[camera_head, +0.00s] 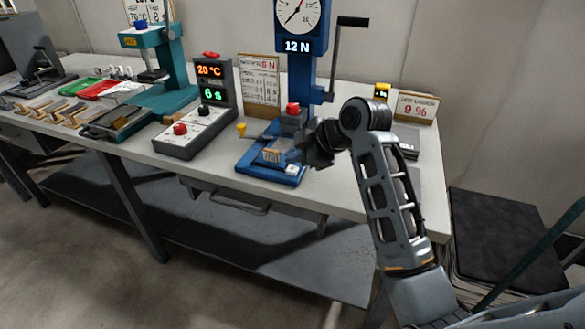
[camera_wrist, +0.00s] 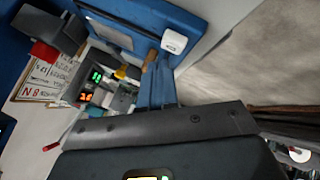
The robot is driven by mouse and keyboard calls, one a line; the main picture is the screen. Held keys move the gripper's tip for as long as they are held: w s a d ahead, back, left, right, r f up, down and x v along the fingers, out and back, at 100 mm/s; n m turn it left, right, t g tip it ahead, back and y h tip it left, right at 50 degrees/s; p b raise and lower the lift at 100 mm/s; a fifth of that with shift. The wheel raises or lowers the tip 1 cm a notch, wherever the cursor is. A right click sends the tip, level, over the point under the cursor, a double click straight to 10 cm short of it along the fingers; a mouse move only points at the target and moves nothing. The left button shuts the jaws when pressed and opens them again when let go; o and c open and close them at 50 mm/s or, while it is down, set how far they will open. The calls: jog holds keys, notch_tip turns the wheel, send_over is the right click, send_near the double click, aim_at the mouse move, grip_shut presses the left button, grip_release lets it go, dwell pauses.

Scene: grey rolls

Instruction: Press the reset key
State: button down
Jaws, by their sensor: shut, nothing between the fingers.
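A small white key (camera_head: 292,170) sits at the front right corner of the blue base (camera_head: 255,170) of the blue tester; I cannot read a label on it. The white key also shows in the wrist view (camera_wrist: 174,41), uncovered, near the top. My gripper (camera_head: 313,154) is dark and shut, with nothing in it. In the head view it is just above and to the right of the white key, and looks apart from it. The tester's display (camera_head: 297,46) reads 12 N.
The tester has a red knob (camera_head: 293,108) and a black crank (camera_head: 345,22). The table's front edge is close.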

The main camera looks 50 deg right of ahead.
aim_at(295, 171)
jog(key=shift+f, duration=0.1)
jog(key=shift+f, duration=0.35)
jog(key=shift+f+b, duration=0.35)
jog(key=shift+f, duration=0.15)
dwell(0.7)
dwell(0.4)
jog(key=shift+r+p, duration=0.95)
notch_tip(295, 171, up, 5)
jog(key=p, duration=0.4)
jog(key=shift+p, duration=0.3)
jog(key=shift+f, duration=0.1)
